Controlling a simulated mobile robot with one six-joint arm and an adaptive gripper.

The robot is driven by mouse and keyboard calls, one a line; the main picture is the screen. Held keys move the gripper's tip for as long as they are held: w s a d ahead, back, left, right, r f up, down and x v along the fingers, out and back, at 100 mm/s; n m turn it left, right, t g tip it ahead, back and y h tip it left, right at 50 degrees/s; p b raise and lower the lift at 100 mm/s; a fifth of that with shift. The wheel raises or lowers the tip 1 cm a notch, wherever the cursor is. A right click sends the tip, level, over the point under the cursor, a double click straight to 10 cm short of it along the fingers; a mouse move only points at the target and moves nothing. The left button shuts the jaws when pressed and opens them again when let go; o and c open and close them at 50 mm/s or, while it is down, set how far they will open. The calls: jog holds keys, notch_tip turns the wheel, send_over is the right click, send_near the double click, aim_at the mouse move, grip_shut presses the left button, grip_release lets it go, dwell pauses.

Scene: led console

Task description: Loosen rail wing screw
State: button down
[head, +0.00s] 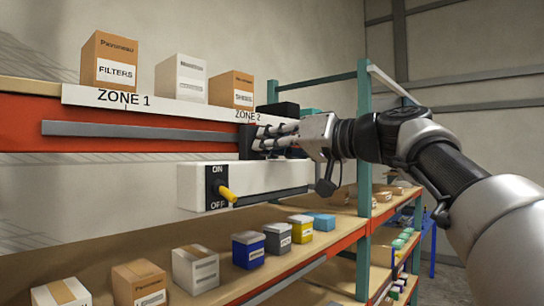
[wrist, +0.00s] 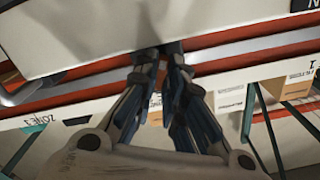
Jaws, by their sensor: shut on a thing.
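The grey rail (head: 140,130) runs along the red shelf beam, and a black clamp block (head: 246,142) sits near its right end. My gripper (head: 262,138) reaches in from the right with its fingertips at this block. In the wrist view my gripper (wrist: 162,56) has its fingertips close together on a small dark piece, which I take to be the wing screw; its shape is mostly hidden by the fingers. A white box (head: 275,177) with a yellow lever (head: 227,194) on an ON/OFF plate is just below the rail. The lever tilts down toward OFF.
Cartons stand on the upper shelf, one marked FILTERS (head: 108,61), above the ZONE labels. The lower shelf holds cartons and small bins, including a blue bin (head: 248,249). A green shelf post (head: 364,140) stands behind my wrist. The space in front of the shelf is clear.

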jog(key=n+b, duration=0.2)
jog(key=n, duration=0.3)
jog(key=shift+n+b, duration=0.3)
jog(key=shift+b, duration=0.1)
jog(key=n+b, duration=0.1)
jog(key=n, duration=0.5)
jog(key=shift+b, duration=0.35)
jog(key=n, duration=0.6)
jog(key=shift+d+r+n+b, duration=0.1)
jog(key=shift+r+n+b, duration=0.05)
jog(key=shift+n+b, duration=0.2)
jog(key=n, duration=0.5)
jog(key=shift+s+r, duration=0.1)
jog(key=c, duration=2.1)
grip_release()
jog(key=shift+o, duration=0.8)
jog(key=shift+a, duration=0.3)
jog(key=shift+d+f, duration=0.2)
